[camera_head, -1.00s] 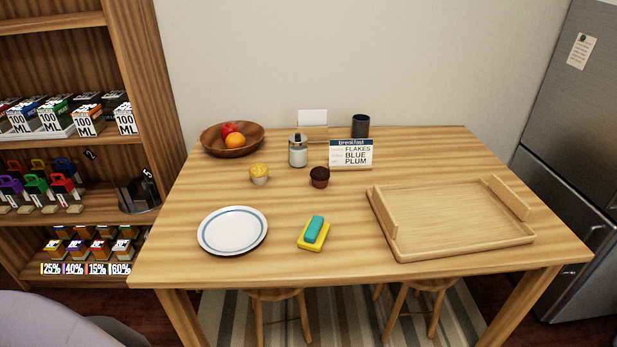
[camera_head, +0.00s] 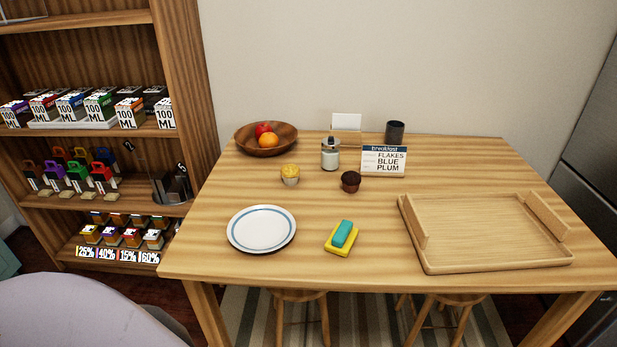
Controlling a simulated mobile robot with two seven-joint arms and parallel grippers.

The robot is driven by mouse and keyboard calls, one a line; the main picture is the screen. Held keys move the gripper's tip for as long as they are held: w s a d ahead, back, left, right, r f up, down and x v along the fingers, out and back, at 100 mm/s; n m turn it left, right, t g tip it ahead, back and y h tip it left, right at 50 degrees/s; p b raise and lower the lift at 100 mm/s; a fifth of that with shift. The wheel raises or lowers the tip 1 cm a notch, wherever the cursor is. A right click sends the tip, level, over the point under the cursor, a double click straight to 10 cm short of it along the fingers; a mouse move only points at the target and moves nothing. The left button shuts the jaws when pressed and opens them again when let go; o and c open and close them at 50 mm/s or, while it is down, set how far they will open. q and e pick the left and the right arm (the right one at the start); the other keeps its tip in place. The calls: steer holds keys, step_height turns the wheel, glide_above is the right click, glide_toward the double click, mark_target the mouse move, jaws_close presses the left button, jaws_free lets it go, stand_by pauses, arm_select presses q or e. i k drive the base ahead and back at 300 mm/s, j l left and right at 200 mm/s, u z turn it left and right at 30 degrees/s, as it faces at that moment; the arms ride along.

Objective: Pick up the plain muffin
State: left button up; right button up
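The plain muffin (camera_head: 290,175), with a yellow top and a pale wrapper, stands upright on the wooden table (camera_head: 330,210), left of the middle and behind the plate. A dark brown muffin (camera_head: 350,181) stands to its right, a little apart. Neither of my grippers shows in the head view.
Behind the muffins are a fruit bowl (camera_head: 286,134), a glass jar (camera_head: 330,154), a breakfast card (camera_head: 384,160) and a dark cup (camera_head: 394,131). In front are a plate (camera_head: 261,229) and a sponge (camera_head: 341,238). A tray (camera_head: 490,255) lies right. Shelves (camera_head: 180,70) stand left.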

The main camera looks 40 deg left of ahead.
mark_target(291, 172)
steer(key=k+j, duration=0.2)
steer(key=j, duration=0.15)
steer(key=k+j, duration=0.2)
steer(key=j, duration=0.2)
steer(key=k+j, duration=0.2)
steer(key=j, duration=0.15)
steer(key=k+j, duration=0.2)
steer(key=j, duration=0.15)
